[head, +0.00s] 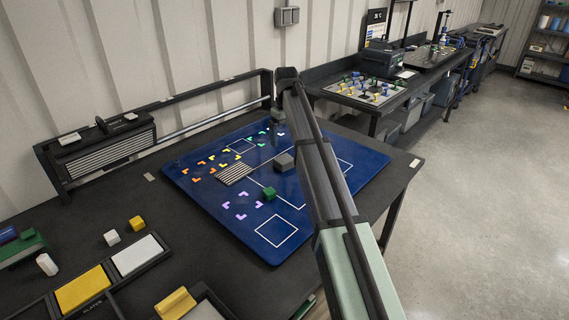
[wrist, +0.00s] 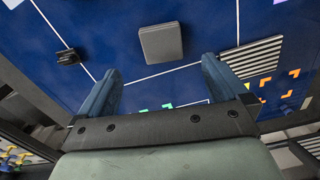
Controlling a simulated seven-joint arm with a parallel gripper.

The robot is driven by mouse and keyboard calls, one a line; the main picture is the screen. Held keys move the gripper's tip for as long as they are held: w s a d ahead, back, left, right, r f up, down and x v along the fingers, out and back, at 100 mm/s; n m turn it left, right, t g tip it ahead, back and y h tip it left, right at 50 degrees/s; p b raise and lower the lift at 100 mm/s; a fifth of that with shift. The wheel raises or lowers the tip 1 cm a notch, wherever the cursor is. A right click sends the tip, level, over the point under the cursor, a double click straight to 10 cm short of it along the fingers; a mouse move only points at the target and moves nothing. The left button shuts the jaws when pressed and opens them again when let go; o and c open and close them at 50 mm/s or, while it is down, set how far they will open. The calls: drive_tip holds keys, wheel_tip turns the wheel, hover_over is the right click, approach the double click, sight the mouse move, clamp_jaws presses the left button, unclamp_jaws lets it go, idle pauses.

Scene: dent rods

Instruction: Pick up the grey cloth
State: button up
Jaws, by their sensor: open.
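A small grey square pad, which looks like the folded grey cloth (head: 284,162), lies flat on the blue mat (head: 345,180) in the head view, just left of my arm. In the wrist view the grey cloth (wrist: 161,43) lies ahead of my gripper (wrist: 162,68), roughly centred between the two blue-grey fingers. My gripper is open and empty, with its fingers wide apart and a gap between them and the cloth. In the head view my arm crosses the mat's right part and hides some of it.
A green block (head: 269,193) and a striped patch (head: 235,174) are on the mat near the cloth. A dark small object (wrist: 67,57) shows at left in the wrist view. Yellow and white blocks and trays (head: 137,255) stand at the front left. A rail runs behind the mat.

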hover_over(285, 159)
drive_tip(key=f, duration=0.5)
drive_tip(key=shift+d+f, duration=0.1)
drive_tip(key=shift+d, duration=0.1)
drive_tip(key=shift+w+a+f, duration=0.1)
drive_tip(key=shift+a+f, duration=0.05)
drive_tip(key=shift+f, duration=1.25)
drive_tip(key=shift+w+a+f, duration=0.1)
drive_tip(key=shift+f, duration=1.25)
drive_tip(key=c, duration=0.9)
drive_tip(key=shift+c, duration=0.2)
